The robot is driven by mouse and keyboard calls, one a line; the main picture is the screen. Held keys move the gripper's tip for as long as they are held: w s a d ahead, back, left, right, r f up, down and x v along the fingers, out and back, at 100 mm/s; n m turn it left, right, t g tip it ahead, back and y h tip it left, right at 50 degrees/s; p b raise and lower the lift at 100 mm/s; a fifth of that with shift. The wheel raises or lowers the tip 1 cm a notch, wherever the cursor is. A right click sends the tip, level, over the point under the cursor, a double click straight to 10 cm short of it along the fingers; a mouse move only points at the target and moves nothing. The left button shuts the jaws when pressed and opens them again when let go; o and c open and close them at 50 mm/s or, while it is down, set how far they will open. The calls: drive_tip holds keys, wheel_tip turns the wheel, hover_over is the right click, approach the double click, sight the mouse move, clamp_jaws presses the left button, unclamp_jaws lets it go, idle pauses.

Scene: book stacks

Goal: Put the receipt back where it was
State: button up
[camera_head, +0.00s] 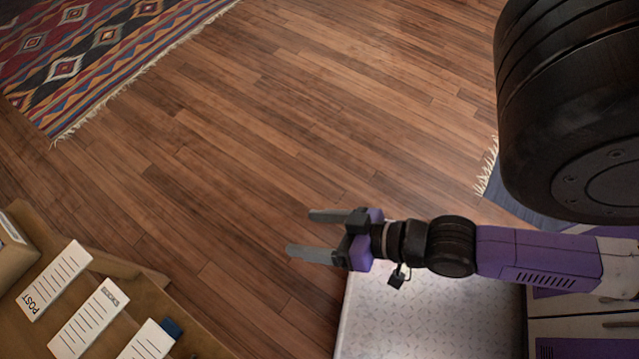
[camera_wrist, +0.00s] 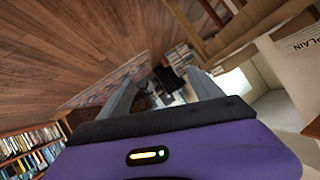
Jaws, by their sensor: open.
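My gripper (camera_head: 303,234) reaches left above the wood floor in the head view, its two grey fingers apart and nothing between them. In the wrist view its fingers (camera_wrist: 162,88) are also spread and empty. Several white lined sheets lie at the lower left of the head view: one marked POST (camera_head: 55,280), a second with a small heading (camera_head: 88,318), and a third (camera_head: 148,340) cut by the frame edge. My gripper is to their right, well apart from them. I cannot tell which, if any, is the receipt.
The sheets are at a wooden unit (camera_head: 140,292), with a small dark blue item (camera_head: 172,327) beside the third. A pale speckled top (camera_head: 430,315) lies below my arm. A patterned rug (camera_head: 95,55) covers the far left floor. Full bookshelves (camera_wrist: 30,145) show in the wrist view.

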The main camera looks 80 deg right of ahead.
wheel_tip(320, 180, up, 9)
drive_tip(key=s+a+n+t, duration=0.1)
drive_tip(key=s+n+t, duration=0.1)
drive_tip(key=n, duration=0.3)
drive_tip(key=shift+a, duration=0.2)
drive_tip(key=shift+r, duration=0.15)
